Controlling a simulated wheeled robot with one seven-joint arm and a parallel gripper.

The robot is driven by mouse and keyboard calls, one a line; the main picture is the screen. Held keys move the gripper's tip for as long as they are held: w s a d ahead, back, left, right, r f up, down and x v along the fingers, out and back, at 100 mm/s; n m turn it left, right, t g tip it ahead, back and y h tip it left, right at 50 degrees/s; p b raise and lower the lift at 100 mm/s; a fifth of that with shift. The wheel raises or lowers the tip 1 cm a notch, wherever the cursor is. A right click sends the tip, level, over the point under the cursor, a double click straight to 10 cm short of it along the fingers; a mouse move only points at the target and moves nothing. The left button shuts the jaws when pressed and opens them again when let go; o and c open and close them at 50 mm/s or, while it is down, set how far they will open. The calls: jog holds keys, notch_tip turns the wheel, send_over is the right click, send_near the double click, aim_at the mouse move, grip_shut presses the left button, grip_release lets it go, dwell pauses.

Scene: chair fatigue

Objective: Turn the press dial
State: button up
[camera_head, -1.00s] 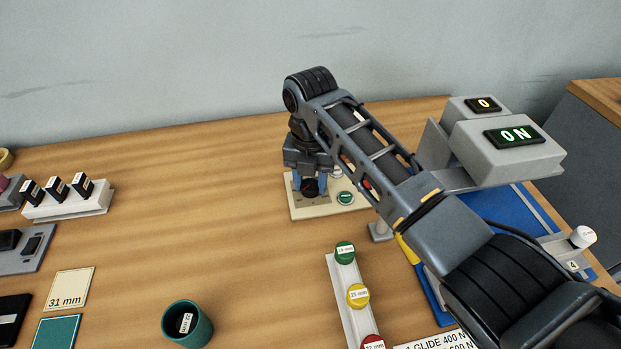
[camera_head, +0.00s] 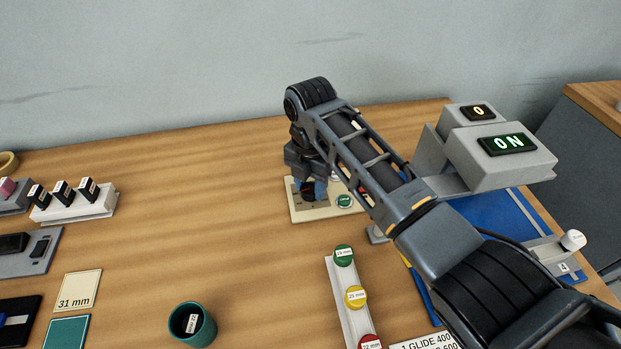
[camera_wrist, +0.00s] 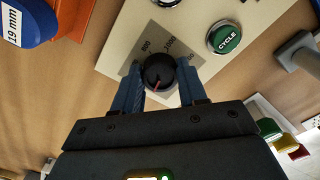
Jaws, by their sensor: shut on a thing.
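In the head view my gripper (camera_head: 313,189) points down over the cream control panel (camera_head: 325,213) and hides most of the dial. The green CYCLE button (camera_wrist: 224,38) sits beside the dial, and also shows in the head view (camera_head: 344,201). The press display (camera_head: 508,145) reads 0 N in green.
The press head overhangs a blue base (camera_head: 490,216) on the right. A rail with green, yellow and red pucks (camera_head: 356,296) lies in front of the panel. A teal cup (camera_head: 207,328) stands front left. A white rack (camera_head: 82,208) of black pieces is far left.

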jog(key=m+p, duration=0.2)
jog(key=m, duration=0.4)
jog(key=shift+r+p, duration=0.15)
jog(key=shift+p, duration=0.15)
jog(key=m+p, duration=0.2)
jog(key=m, duration=0.4)
jog(key=shift+s+m, duration=0.1)
jog(key=shift+m, duration=0.3)
jog(key=m+p, duration=0.1)
jog(key=m, duration=1.1)
jog(key=shift+m, duration=0.3)
jog(key=o, duration=1.1)
jog(key=shift+s, duration=0.1)
jog(key=shift+c, duration=0.2)
